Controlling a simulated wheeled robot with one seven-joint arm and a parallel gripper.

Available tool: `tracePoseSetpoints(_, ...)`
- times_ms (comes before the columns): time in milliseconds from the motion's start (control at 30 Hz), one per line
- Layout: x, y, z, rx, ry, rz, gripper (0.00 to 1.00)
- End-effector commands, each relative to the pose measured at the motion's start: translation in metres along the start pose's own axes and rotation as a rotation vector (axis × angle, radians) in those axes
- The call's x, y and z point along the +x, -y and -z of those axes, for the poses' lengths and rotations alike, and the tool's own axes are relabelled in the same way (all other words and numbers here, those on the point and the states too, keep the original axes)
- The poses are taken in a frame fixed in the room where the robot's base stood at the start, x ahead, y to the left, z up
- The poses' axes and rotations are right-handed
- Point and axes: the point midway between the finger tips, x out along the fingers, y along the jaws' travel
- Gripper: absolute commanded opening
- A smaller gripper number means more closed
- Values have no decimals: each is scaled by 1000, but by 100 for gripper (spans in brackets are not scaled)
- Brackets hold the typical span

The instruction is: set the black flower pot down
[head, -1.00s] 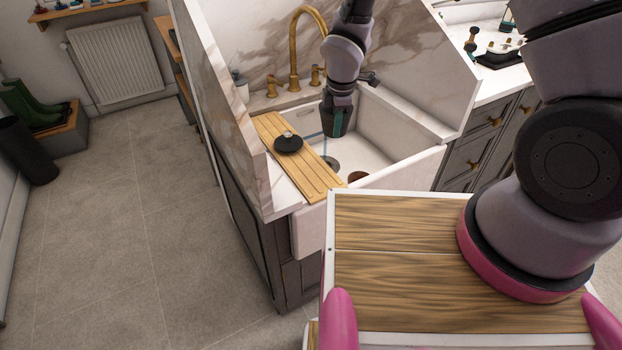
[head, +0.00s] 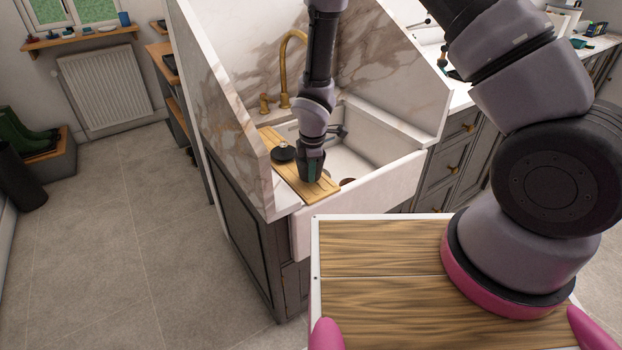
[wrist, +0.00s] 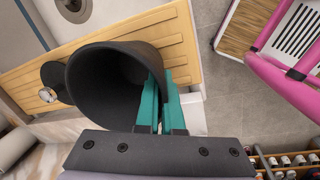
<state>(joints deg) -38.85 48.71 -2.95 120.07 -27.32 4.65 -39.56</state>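The black flower pot (wrist: 100,85) shows large in the wrist view, its open mouth facing the camera. My gripper (wrist: 160,88) has its teal fingers closed on the pot's wall at the right side of the rim. In the head view my gripper (head: 311,170) is over the wooden draining board (head: 297,184) at the sink's left side. The pot is hard to make out there against the dark gripper. I cannot tell whether its base touches the board.
A black round object with a silver knob (head: 283,152) lies on the board, close beside the pot. A brass tap (head: 285,70) and marble walls stand behind and left.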

Motion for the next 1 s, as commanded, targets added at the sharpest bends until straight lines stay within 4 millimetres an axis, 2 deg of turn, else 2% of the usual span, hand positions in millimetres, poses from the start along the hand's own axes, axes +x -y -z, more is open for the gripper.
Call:
tracePoseSetpoints(33,9,2,0,0,3,3,0)
tracePoseSetpoints(133,19,3,0,0,1,1,0)
tracePoseSetpoints(467,22,3,0,0,0,0,0)
tracePoseSetpoints(500,23,4,0,0,0,0,8)
tracePoseSetpoints(567,22,3,0,0,0,0,31)
tracePoseSetpoints(600,22,3,0,0,0,0,34)
tracePoseSetpoints(867,22,3,0,0,0,0,34)
tracePoseSetpoints(1000,14,2,0,1,-1,-1,34)
